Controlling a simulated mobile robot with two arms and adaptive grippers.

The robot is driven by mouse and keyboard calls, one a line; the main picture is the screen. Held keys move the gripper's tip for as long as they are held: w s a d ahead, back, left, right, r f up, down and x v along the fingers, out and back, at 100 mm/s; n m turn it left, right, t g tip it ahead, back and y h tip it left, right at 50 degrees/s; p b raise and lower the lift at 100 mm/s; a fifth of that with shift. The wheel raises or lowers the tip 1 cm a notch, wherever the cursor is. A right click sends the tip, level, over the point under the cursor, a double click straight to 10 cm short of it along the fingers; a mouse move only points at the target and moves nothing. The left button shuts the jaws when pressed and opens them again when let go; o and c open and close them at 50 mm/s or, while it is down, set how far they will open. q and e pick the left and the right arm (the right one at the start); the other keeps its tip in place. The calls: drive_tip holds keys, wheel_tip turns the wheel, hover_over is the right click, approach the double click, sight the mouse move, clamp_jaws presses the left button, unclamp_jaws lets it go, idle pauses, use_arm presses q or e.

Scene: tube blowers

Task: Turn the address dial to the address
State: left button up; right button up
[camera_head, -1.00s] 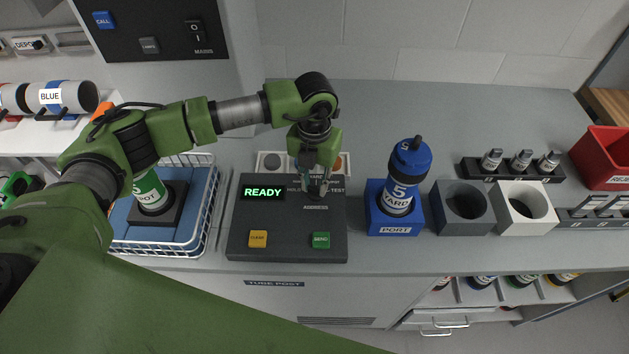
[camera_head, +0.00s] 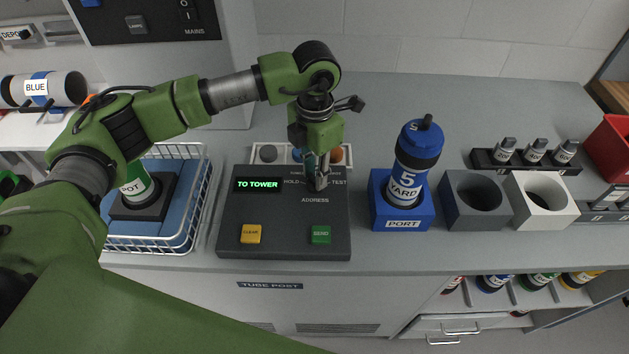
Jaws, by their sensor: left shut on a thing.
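The dark tube post panel (camera_head: 285,212) lies on the counter in the middle of the view. Its lit display (camera_head: 259,185) reads "TO TOWER" in green. The address dial above the "ADDRESS" label (camera_head: 315,200) is mostly hidden by my left gripper (camera_head: 318,184). My left gripper points down and is shut at the dial. A yellow "CLEAR" button (camera_head: 251,234) and a green "SEND" button (camera_head: 320,235) sit on the panel's lower part. My right gripper is not in view.
A blue "5 YARD" carrier (camera_head: 414,165) stands in the blue port block (camera_head: 386,223) right of the panel. Grey (camera_head: 462,221) and white (camera_head: 540,208) holder blocks stand further right. A white wire basket (camera_head: 190,235) with a green carrier (camera_head: 139,190) stands left.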

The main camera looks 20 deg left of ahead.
use_arm(q)
drive_tip(key=m+b, duration=0.4)
drive_tip(key=shift+w+d+f, duration=0.1)
drive_tip(key=shift+f, duration=0.05)
drive_tip(key=shift+m+b, duration=1.1)
drive_tip(key=shift+m, duration=0.2)
drive_tip(key=shift+r+m, duration=0.2)
drive_tip(key=shift+m, duration=0.1)
drive_tip(key=o, duration=1.1)
drive_tip(key=shift+r, duration=0.1)
wheel_tip(320, 180, up, 12)
